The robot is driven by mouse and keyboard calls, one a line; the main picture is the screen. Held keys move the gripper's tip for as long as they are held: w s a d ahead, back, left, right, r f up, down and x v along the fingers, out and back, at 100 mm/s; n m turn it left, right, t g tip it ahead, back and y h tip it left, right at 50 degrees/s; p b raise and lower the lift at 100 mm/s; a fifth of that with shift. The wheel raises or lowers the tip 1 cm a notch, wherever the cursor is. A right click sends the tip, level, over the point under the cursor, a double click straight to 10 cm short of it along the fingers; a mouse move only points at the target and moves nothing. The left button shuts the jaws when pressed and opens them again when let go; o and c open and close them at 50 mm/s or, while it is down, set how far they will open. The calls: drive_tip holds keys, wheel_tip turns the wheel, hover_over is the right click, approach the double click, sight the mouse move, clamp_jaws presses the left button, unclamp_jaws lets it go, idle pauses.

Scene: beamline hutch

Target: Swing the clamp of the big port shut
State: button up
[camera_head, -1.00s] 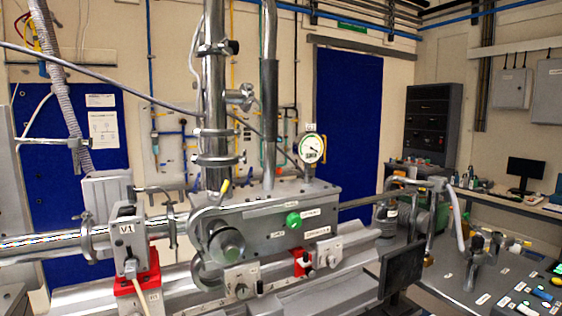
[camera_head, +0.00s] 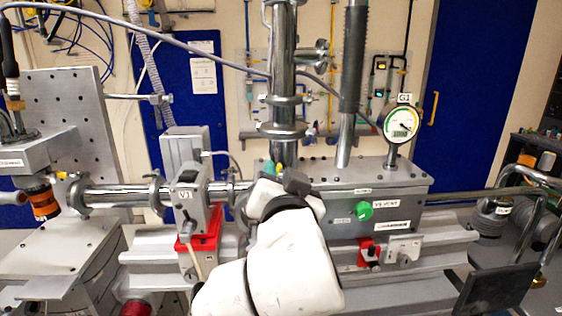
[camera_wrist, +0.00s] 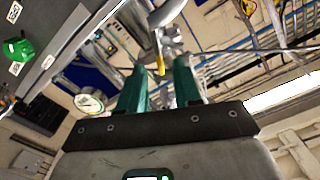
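My gripper (camera_head: 274,170) is in front of the big port on the grey chamber (camera_head: 395,193). In the wrist view its two green fingers (camera_wrist: 160,72) are apart. A yellow-tipped lever (camera_wrist: 160,66) of a metal clamp (camera_wrist: 166,14) shows between the fingertips. I cannot tell whether the fingers touch it. In the head view the yellow tip (camera_head: 281,168) shows just above my gripper. My white wrist hides the port face and most of the clamp, so how far the clamp stands open cannot be told.
A vertical steel pipe (camera_head: 283,90) with small clamps rises behind my gripper. Valve V1 (camera_head: 190,200) on its red block stands close on the left. Gauge G1 (camera_head: 400,122) and a green knob (camera_head: 364,210) are to the right. A grey cable (camera_head: 190,47) crosses above.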

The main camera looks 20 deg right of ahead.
sight(278, 171)
drive_tip(key=shift+p+x, duration=0.35)
drive_tip(key=shift+x, duration=1.55)
drive_tip(key=shift+c, duration=0.3)
drive_tip(key=shift+a, duration=0.1)
clamp_jaws()
